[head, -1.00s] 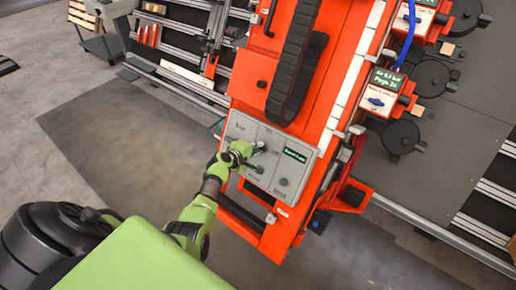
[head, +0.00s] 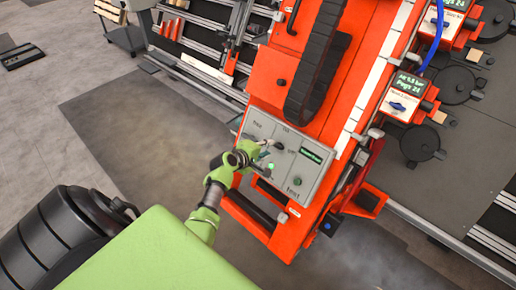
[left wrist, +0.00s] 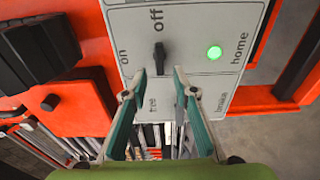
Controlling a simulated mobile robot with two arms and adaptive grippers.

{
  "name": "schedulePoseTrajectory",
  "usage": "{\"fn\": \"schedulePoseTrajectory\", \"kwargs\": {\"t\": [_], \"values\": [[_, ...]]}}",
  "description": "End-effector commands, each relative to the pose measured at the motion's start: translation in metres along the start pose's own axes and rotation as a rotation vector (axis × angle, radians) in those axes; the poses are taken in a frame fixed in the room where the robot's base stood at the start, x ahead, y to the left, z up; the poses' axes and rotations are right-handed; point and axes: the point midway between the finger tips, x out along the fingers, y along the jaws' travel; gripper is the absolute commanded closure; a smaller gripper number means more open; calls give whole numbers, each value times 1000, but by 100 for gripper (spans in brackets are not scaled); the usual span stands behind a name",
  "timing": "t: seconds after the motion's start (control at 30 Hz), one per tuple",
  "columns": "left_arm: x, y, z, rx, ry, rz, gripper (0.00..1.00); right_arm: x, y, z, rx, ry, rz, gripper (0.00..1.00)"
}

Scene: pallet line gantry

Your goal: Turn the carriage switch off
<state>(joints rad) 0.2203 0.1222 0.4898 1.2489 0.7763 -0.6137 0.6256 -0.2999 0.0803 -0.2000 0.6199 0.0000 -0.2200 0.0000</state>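The grey control panel (head: 316,176) is on the near end of the orange carriage (head: 285,70). In the left wrist view, its black switch knob (left wrist: 160,57) stands upright in the picture, lined up with the "off" label above; "on" is to its left. A lit green lamp (left wrist: 214,52) is beside "home". My left gripper (left wrist: 159,74) is open, its two fingertips apart just below the knob, with no clear contact. In the head view my left gripper (head: 264,149) is over the left part of the panel and covers part of it. My right gripper is not in view.
A black cable chain (head: 318,65) runs along the carriage. Orange units with blue knobs (head: 398,106) stand at the right. Open floor (head: 130,130) lies to the left.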

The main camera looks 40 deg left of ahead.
Motion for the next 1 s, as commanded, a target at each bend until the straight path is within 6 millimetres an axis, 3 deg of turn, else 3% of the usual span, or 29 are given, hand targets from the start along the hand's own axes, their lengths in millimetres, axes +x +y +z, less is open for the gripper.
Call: {"fn": "schedulePoseTrajectory", "kwargs": {"t": [0.4, 0.6, 1.0], "values": [[-55, -1, 0, -1, 1, 0, 74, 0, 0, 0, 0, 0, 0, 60], [-65, -1, 0, -2, 1, -1, 74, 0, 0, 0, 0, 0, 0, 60], [-65, 0, 0, -2, 1, -1, 74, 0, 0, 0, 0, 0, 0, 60]]}}
